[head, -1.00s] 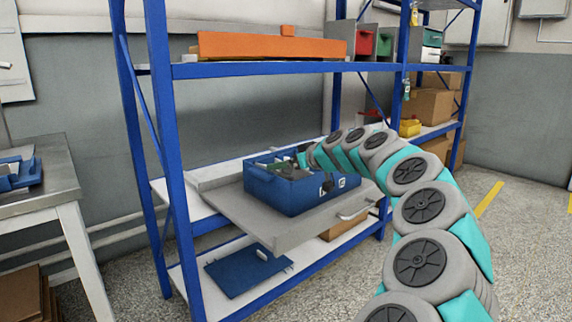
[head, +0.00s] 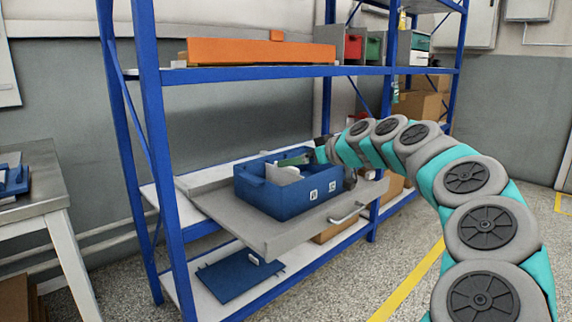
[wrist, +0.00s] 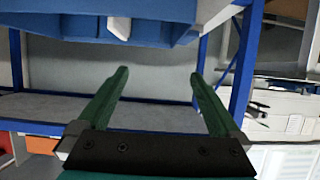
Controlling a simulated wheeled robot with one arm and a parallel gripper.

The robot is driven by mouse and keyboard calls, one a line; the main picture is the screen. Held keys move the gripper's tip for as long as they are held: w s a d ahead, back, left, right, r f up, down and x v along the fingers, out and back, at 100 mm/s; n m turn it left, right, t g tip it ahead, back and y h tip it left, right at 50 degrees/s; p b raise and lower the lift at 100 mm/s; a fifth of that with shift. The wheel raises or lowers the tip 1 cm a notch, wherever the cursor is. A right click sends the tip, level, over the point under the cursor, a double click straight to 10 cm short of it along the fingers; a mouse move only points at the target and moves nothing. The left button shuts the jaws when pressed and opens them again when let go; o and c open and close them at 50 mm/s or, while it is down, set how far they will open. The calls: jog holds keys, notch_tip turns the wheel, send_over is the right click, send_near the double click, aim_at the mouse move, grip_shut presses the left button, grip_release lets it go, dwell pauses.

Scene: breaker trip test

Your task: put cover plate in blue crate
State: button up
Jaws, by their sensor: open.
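The blue crate (head: 290,200) stands on the grey pull-out tray of the shelf in the head view. A pale flat piece (head: 284,173), which looks like the cover plate, stands tilted inside it, partly hidden by the front wall. My arm reaches in from the right, and its end is at the crate's back right; the fingers are hard to make out there. In the wrist view my gripper (wrist: 160,73) is open, with nothing between its green fingers. A blue crate-like body (wrist: 180,30) fills the top of that view.
The grey tray (head: 262,232) with a handle juts out from the blue rack. A blue panel (head: 238,278) lies on the shelf below. An orange long box (head: 260,53) sits on the shelf above. A table (head: 35,195) stands at left.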

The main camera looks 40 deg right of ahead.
jog(key=shift+v, duration=1.15)
jog(key=shift+a, duration=0.1)
jog(key=s+a+f+n+g+y, duration=0.1)
jog(key=s+a+f+g, duration=0.15)
jog(key=a, duration=0.85)
jog(key=s+a+f+n+g+y, duration=0.15)
jog(key=a+f, duration=0.25)
jog(key=a, duration=0.6)
jog(key=s+a+f+n+g+y, duration=0.1)
jog(key=a+f+g, duration=0.2)
jog(key=a, duration=0.8)
jog(key=s+a+f+m+g+h, duration=0.1)
jog(key=s+a+f+g, duration=0.15)
jog(key=s+f, duration=0.2)
jog(key=s+a+f+g+h, duration=0.1)
jog(key=s+a+f+g, duration=0.1)
jog(key=s+a+f, duration=0.3)
jog(key=s+d+f+m+g+h, duration=0.1)
jog(key=s+f, duration=0.3)
jog(key=s, duration=0.5)
jog(key=s+d+f+m+g+h, duration=0.1)
jog(key=s+d+f+m+g, duration=0.1)
jog(key=s, duration=0.7)
notch_tip(320, 180, down, 2)
jog(key=shift+f+g, duration=0.1)
jog(key=shift+g, duration=0.35)
